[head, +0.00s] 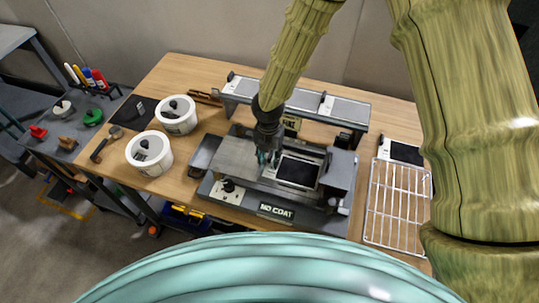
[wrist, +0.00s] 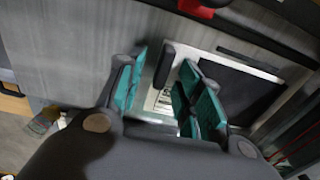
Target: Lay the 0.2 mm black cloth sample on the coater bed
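A black cloth sample (head: 297,171) with a white labelled border lies on the bed of the grey coater (head: 233,157). It also shows in the wrist view (wrist: 238,88), with its white label end near my fingers. The thickness print is too small to read. My gripper (head: 265,158) is low over the bed at the sample's left end. In the wrist view, my gripper (wrist: 160,78) has its teal fingers apart, with the label end and a short dark bar (wrist: 163,66) showing in the gap. I cannot tell whether the fingers touch the sample.
Another white-edged black sample (head: 402,151) lies at the table's right, behind a wire rack (head: 397,205). A black labelled sheet (head: 136,112) lies at the left, near two white tubs (head: 149,153) (head: 177,115). A long grey unit (head: 295,101) stands behind the coater.

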